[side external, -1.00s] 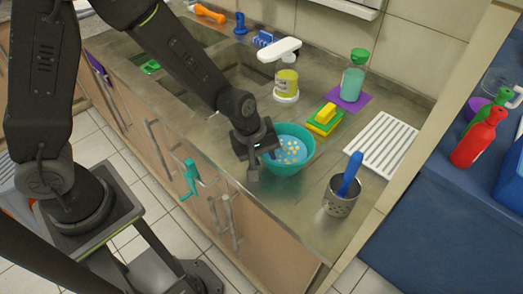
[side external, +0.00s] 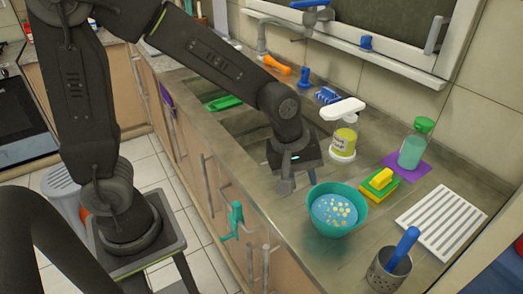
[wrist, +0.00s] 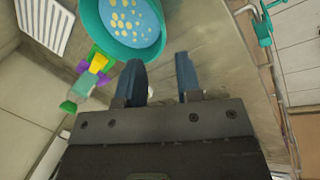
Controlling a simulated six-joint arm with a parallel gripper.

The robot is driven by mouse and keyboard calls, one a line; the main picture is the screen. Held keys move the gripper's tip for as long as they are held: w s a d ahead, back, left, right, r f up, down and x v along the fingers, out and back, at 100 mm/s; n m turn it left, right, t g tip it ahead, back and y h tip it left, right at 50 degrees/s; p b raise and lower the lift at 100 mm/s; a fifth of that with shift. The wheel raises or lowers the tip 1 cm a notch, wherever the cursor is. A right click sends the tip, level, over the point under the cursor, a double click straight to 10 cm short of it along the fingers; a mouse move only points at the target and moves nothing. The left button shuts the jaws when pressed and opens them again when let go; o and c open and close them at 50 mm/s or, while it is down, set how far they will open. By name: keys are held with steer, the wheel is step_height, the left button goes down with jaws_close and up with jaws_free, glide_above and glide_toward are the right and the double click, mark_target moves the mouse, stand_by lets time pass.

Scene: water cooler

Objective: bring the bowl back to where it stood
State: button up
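The teal bowl (side external: 322,226) stands upright on the grey counter, with blue contents and small yellow pieces in it. It also shows at the top of the wrist view (wrist: 161,45), cut off by the edge. My gripper (side external: 299,182) is just to the left of the bowl, toward the sink, and apart from it. In the wrist view my two blue-grey fingers (wrist: 160,75) are spread with nothing between them. The bowl's rim is ahead and to the left of the fingertips.
Behind the bowl are a yellow-labelled bottle (side external: 344,140) and a sponge stack (side external: 380,183). A white drying rack (side external: 442,222) and a metal holder with a blue handle (side external: 388,271) stand to the right. The sink (side external: 240,122) is to the left.

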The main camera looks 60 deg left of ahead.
steer(key=s+a+r+m+t+y, duration=0.1)
steer(key=s+a+r+m+t, duration=0.1)
steer(key=s+a+r+m, duration=0.7)
steer(key=s+r+m, duration=0.1)
steer(key=s+m, duration=0.1)
steer(key=s, duration=0.2)
steer(key=shift+s+a+t+y, duration=0.15)
steer(key=shift+a+t+y, duration=0.25)
